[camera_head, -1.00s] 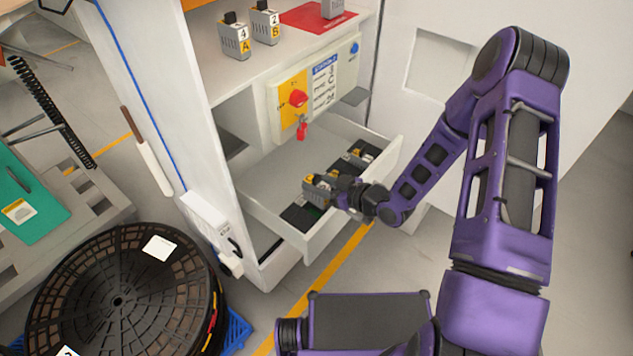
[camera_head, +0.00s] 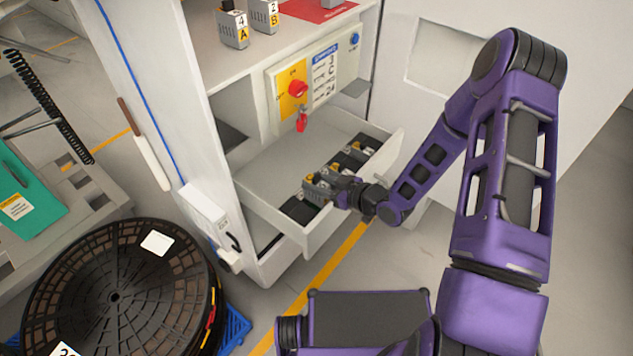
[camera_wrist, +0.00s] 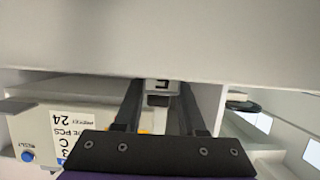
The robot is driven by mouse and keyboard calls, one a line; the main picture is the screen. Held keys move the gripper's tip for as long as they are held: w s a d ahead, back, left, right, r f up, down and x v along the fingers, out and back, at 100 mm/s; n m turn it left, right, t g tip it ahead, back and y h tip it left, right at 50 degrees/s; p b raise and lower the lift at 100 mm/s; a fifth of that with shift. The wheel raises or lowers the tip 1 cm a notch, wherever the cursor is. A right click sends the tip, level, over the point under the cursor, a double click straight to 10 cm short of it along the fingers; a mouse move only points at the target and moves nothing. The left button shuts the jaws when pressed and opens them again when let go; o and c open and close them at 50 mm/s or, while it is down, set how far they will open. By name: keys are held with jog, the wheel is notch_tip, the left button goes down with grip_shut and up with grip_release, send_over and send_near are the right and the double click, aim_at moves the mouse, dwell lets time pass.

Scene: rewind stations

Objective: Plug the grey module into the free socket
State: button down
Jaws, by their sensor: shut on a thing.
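The grey module (camera_head: 314,188), with a yellow label and dark top, is in my gripper (camera_head: 328,188), low over the row of black sockets in the open drawer (camera_head: 262,168). My gripper is shut on it from the right. A black socket area (camera_head: 299,209) shows bare at the near end of the row. Other modules (camera_head: 340,168) sit farther along the row. The module's underside is hidden, so I cannot tell whether it is seated.
The drawer's front wall (camera_head: 352,195) stands close under my gripper. A control panel (camera_head: 315,82) with a red knob (camera_head: 298,89) and hanging red tag is above. Two numbered modules (camera_head: 233,28) stand on the shelf. A large black reel (camera_head: 115,295) is at lower left.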

jog(key=shift+f, duration=1.3)
dwell(0.5)
jog(key=shift+c, duration=2.1)
grip_release()
jog(key=p+v, duration=0.2)
jog(key=v, duration=1.5)
jog(key=shift+s+d, duration=0.1)
jog(key=shift+s, duration=0.05)
